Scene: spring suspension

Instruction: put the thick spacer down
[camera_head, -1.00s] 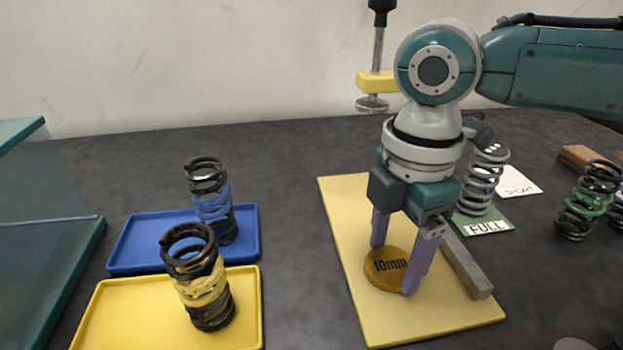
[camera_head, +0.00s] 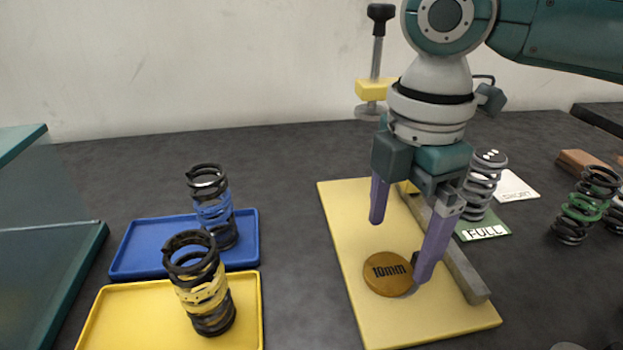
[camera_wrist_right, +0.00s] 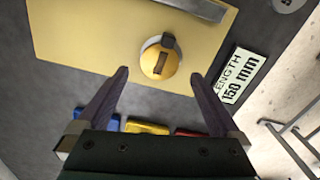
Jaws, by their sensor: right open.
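The thick spacer (camera_head: 388,273) is a brown-orange disc marked "10mm". It lies flat on the yellow board (camera_head: 375,325), with a bit of grey showing under its front right edge. My right gripper (camera_head: 400,245) is open above the board, its purple fingers wide apart. The right finger is close to the spacer's right side in the picture, and the left finger is higher, behind it. I cannot tell whether either touches it. In the right wrist view, the open fingers (camera_wrist_right: 162,85) hold nothing. My left gripper is not in view.
A grey bar (camera_head: 462,270) runs along the board's right side. A grey spring (camera_head: 482,186) stands by the "FULL" card (camera_head: 484,231). Black springs stand on the blue tray (camera_head: 130,262) and yellow tray (camera_head: 110,325) at left. A clamp (camera_head: 374,88) rises behind.

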